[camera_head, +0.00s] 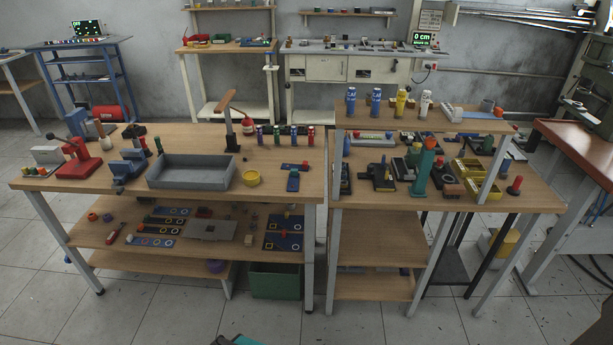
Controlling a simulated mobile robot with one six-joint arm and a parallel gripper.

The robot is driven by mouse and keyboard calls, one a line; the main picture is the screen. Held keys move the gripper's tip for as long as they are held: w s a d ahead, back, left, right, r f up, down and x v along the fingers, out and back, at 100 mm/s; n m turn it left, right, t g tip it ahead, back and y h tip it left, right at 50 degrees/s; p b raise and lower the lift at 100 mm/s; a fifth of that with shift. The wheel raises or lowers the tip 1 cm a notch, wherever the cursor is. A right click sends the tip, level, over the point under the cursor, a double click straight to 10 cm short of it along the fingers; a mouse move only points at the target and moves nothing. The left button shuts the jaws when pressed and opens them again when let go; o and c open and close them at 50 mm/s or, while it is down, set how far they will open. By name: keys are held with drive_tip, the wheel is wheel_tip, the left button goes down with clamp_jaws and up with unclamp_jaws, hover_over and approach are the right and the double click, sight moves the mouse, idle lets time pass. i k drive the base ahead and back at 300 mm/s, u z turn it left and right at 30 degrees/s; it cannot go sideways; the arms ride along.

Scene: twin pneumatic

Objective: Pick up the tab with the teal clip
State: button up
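I cannot make out with certainty a tab with a teal clip; the small parts are too small to tell. A tall teal post (424,168) with an orange top stands upright on the right-hand table. Several flat strips with coloured rings, one of them blue-grey (150,241), lie on the left table's middle shelf. A small blue piece (293,183) lies near the left table's front right. A dark and teal shape at the bottom edge may be part of my arm. No gripper fingers show.
The left table (300,200) holds a grey tray (192,185), a yellow bowl (251,178) and a red press (80,165). The right table (520,200) is crowded, with yellow bins and a raised shelf of bottles. A narrow gap separates the tables. The floor (180,315) in front is clear.

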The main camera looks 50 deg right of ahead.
sight(292, 184)
drive_tip(key=u, duration=0.05)
drive_tip(key=i, duration=1)
drive_tip(key=z, duration=0.05)
